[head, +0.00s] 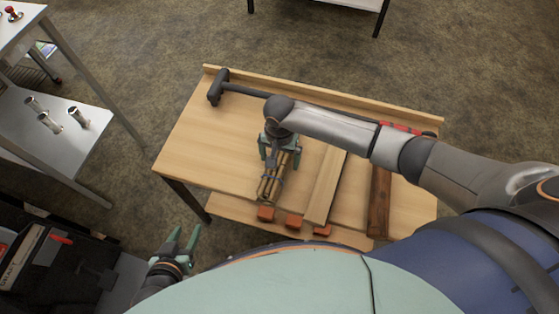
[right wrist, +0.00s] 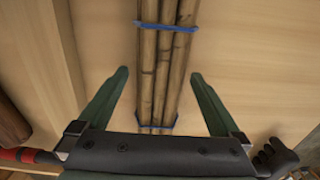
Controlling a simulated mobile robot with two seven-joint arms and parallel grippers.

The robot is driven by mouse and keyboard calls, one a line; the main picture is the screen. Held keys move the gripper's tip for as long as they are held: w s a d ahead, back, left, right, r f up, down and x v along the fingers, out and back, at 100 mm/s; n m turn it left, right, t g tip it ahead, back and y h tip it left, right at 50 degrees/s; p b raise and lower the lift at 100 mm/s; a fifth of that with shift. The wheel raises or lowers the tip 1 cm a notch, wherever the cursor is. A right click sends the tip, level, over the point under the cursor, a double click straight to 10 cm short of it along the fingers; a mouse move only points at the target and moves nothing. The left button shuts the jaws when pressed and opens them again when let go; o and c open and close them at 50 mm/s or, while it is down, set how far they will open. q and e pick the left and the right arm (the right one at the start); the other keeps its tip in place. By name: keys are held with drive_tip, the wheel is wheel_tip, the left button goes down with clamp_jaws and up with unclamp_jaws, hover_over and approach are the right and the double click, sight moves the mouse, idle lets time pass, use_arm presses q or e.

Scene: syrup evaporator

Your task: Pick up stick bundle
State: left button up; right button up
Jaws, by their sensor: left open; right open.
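The stick bundle (head: 270,184) lies on the wooden table (head: 205,150). In the right wrist view the bundle (right wrist: 166,70) is several brown sticks tied with blue bands, running up the picture. My right gripper (head: 279,160) is over the bundle's far end. In the right wrist view its green fingers (right wrist: 160,82) are open, one on each side of the bundle, with gaps between. I cannot tell how far above the table the fingertips are. My left gripper (head: 183,240) is open and empty, low at the left, away from the table.
A black-headed mallet (head: 217,88) lies at the table's back. A pale board (head: 324,186) and a dark brown board (head: 379,202) lie right of the bundle. Orange blocks (head: 293,221) line the front. Metal cylinders (head: 50,123) stand on a left shelf. The table's left part is clear.

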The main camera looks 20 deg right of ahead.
drive_tip(key=c, duration=1.4)
drive_tip(key=shift+c, duration=0.3)
drive_tip(key=shift+r, duration=0.15)
